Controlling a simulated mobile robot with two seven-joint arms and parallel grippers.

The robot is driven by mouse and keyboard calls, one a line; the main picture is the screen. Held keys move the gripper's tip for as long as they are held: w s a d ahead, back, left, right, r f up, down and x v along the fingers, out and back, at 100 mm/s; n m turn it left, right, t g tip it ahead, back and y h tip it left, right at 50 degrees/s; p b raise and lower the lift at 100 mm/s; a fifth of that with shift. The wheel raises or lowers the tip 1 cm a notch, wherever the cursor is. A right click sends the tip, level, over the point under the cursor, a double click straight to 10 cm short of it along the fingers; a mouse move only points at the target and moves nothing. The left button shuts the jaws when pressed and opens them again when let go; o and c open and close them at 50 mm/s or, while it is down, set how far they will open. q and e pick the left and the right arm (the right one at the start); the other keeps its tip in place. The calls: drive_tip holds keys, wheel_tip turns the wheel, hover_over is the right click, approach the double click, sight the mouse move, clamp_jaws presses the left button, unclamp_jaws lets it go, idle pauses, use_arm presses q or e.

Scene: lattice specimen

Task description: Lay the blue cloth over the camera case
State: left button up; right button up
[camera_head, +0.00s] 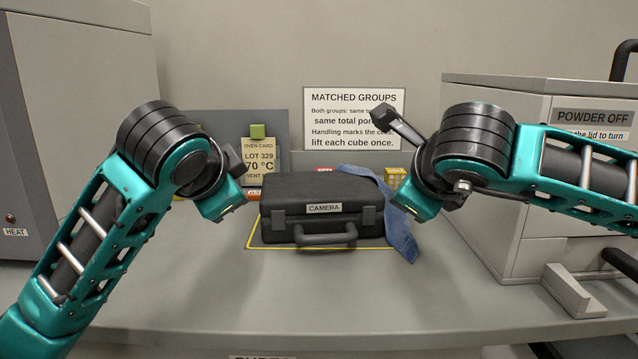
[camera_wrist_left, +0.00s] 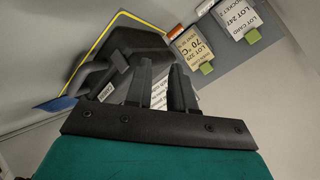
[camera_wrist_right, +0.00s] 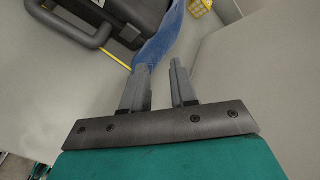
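The black camera case (camera_head: 318,197) lies shut on a yellow-edged mat (camera_head: 268,244), handle toward me. The blue cloth (camera_head: 400,240) is a narrow, bunched strip. It touches the case's back right corner and hangs down its right side; most of the lid is bare. My left gripper (camera_wrist_left: 161,66) is open and empty, left of the case. My right gripper (camera_wrist_right: 158,66) is open beside the cloth; the cloth (camera_wrist_right: 162,40) runs behind its left finger and is not seen gripped. In the head view my right arm hides part of the cloth.
A grey cabinet (camera_head: 80,120) stands at left and a light box marked powder off (camera_head: 500,180) at right. Signs and lot cards (camera_head: 258,160) stand behind the case. A yellow block (camera_head: 395,178) is behind the cloth. The front counter (camera_head: 300,300) is clear.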

use_arm(q)
drive_tip(key=o, duration=0.3)
use_arm(e)
drive_tip(key=shift+o, duration=1.4)
use_arm(q)
drive_tip(key=shift+o, duration=0.5)
drive_tip(key=shift+r, duration=0.1)
use_arm(e)
drive_tip(key=shift+o, duration=0.2)
drive_tip(key=shift+r, duration=0.1)
use_arm(q)
drive_tip(key=s+r, duration=0.6)
drive_tip(key=r, duration=0.2)
drive_tip(key=shift+r, duration=0.35)
use_arm(e)
drive_tip(key=s+r, duration=0.6)
drive_tip(key=r, duration=0.3)
